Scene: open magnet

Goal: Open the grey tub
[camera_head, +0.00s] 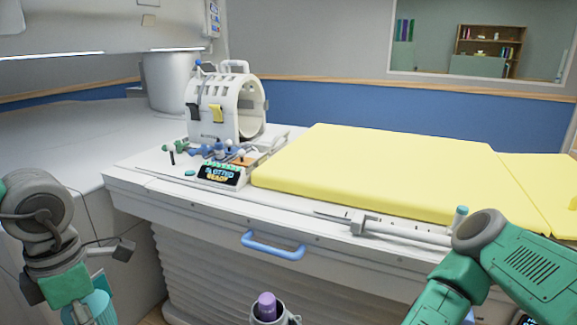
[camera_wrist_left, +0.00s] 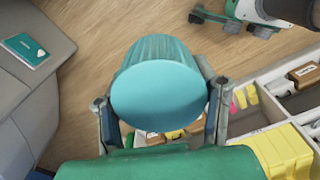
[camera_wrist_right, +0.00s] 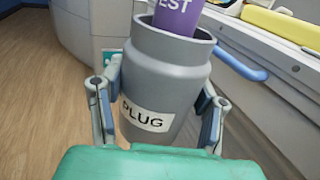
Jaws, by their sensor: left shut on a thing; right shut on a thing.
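The grey tub (camera_wrist_right: 165,90) is an open-mouthed cylinder with a "PLUG" label. My right gripper (camera_wrist_right: 160,110) is shut around its sides, and the tub stands upright. A purple item (camera_wrist_right: 177,15) with white lettering sticks out of its mouth. In the head view the tub (camera_head: 285,319) and the purple item (camera_head: 266,304) show at the bottom edge. My left gripper (camera_wrist_left: 160,110) is shut on a teal ribbed cap (camera_wrist_left: 158,95), its flat round face toward the wrist camera. In the head view the cap (camera_head: 94,309) is low at the left, well apart from the tub.
A white bed with a blue handle (camera_head: 272,246) and a yellow mattress (camera_head: 390,172) stands ahead. A white coil (camera_head: 226,105) and small tools lie on it. In the left wrist view, a compartmented box (camera_wrist_left: 265,112) and a teal booklet (camera_wrist_left: 25,50) are nearby.

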